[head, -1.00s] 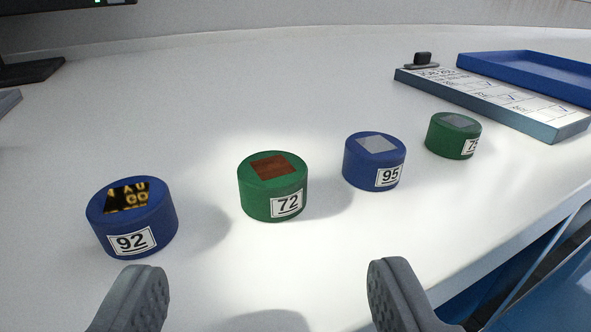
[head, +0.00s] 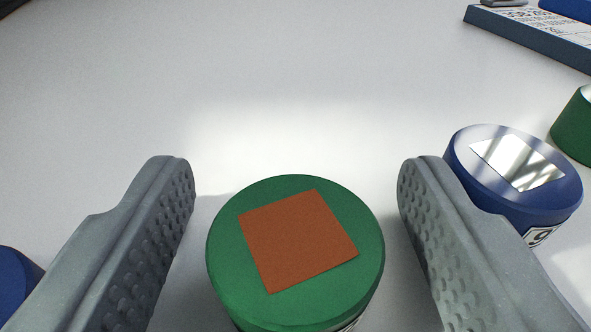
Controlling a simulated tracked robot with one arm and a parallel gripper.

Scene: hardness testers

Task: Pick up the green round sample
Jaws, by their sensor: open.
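A green round sample (head: 228,238) with a brown-orange square on its top stands upright on the white table in the lower middle of the view. My gripper (head: 296,180) is open, with one grey studded finger to the left of this sample and one to the right. A gap shows between the sample and each finger. The sample's label is almost wholly hidden below the frame. A second green round sample (head: 577,130) is cut off at the right edge.
A blue round sample (head: 480,195) with a shiny square top stands just right of my right finger, very close to it. Another blue sample (head: 12,282) shows at the lower left edge. A clipboard-like board (head: 530,37) lies at the top right.

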